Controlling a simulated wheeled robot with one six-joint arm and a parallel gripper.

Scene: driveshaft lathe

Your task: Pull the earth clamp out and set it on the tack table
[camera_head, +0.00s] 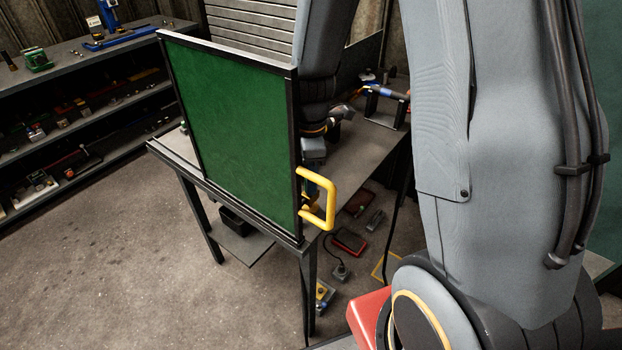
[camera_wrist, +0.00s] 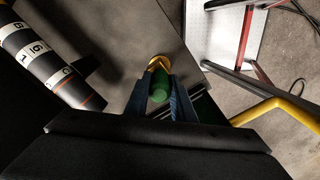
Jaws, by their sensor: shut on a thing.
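In the wrist view, my gripper (camera_wrist: 160,104) has its two blue fingers closed on a green piece (camera_wrist: 160,90) with a brass-yellow end, which looks like the earth clamp. It is held just above or at the grey tabletop (camera_wrist: 120,55); I cannot tell whether it touches. In the head view, my gripper (camera_head: 311,190) is mostly hidden behind the green panel and its yellow handle, and the clamp cannot be made out. The grey table (camera_head: 345,150) there is likely the tack table.
The green panel (camera_head: 232,135) stands on the table's front edge, its yellow handle (camera_head: 330,200) sticking out close to my gripper. A dark tube with white number bands (camera_wrist: 38,62) lies at left in the wrist view. Several items lie on the floor beneath the table.

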